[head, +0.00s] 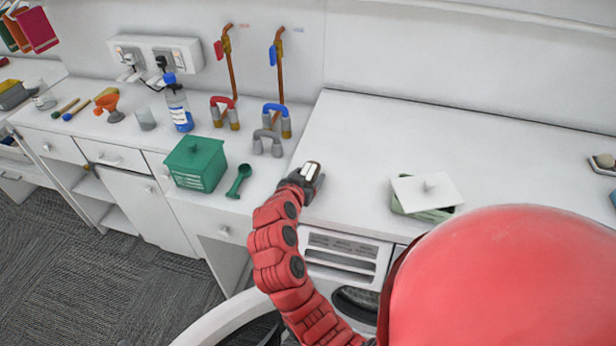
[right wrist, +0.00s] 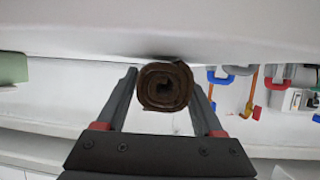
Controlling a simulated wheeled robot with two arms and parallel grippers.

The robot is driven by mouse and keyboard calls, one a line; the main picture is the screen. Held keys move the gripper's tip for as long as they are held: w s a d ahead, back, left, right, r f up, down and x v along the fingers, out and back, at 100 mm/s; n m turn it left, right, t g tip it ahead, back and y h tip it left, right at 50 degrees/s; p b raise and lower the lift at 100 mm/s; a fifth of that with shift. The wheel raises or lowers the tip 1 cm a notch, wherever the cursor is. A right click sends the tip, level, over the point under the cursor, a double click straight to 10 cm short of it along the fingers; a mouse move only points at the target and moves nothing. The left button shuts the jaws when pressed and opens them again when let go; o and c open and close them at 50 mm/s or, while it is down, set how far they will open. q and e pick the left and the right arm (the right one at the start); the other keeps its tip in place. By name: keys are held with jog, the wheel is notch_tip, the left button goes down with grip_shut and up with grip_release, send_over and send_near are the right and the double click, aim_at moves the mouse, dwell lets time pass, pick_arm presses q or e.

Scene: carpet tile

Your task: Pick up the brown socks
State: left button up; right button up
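The brown socks (right wrist: 165,88) show as a rolled bundle in the right wrist view, end-on, between the two fingers of my right gripper (right wrist: 164,95). The fingers lie along both sides of the roll with no clear gap. The roll is close to the white worktop, with a dark shadow beside it. In the head view my right gripper (head: 312,173) is at the end of the red arm, over the worktop's left part; I cannot make out the socks there. My left gripper is not in view.
A pale box with a white lid (head: 427,193) sits to the right. The worktop (head: 430,135) behind it is clear.

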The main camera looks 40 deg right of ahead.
jog(key=c, duration=0.9)
jog(key=shift+r, duration=0.1)
